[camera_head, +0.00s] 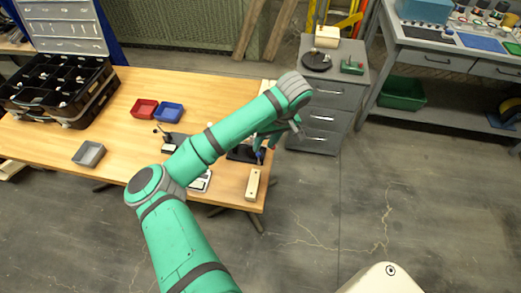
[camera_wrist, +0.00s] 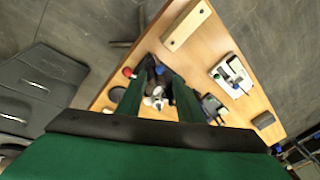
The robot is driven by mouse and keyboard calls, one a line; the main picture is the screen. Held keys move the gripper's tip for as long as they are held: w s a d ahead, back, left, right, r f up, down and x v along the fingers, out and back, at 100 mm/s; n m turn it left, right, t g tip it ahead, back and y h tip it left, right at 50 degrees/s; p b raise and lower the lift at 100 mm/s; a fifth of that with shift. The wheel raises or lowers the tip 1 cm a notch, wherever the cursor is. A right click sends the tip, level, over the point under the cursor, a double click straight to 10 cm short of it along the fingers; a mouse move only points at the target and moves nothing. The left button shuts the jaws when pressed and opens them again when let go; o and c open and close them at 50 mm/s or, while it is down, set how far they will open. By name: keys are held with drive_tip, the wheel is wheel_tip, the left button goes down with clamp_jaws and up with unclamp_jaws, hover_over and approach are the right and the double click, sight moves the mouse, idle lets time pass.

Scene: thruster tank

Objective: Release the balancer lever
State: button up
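My gripper (camera_wrist: 158,78) points down over the workbench in the wrist view, with its two green fingers apart. Between and beyond the fingers is a dark device with a pale middle part (camera_wrist: 156,94) and a blue tip (camera_wrist: 159,70). It may be the balancer; I cannot make out its lever for certain. The fingers hide its sides, and I see no clear contact. In the head view my gripper (camera_head: 266,142) is above the bench's right end, near a black base (camera_head: 243,153); my arm hides part of this area.
A beige block (camera_head: 253,183) lies at the bench's (camera_head: 120,173) front right corner. A white device (camera_wrist: 232,75) and a red knob (camera_wrist: 127,72) flank the dark device. Red (camera_head: 144,109) and blue (camera_head: 168,112) bins stand farther back. A grey drawer cabinet (camera_head: 322,100) stands right.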

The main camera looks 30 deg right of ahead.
drive_tip(key=shift+v, duration=1.35)
drive_tip(key=shift+w+a, duration=0.1)
drive_tip(key=shift+w, duration=0.05)
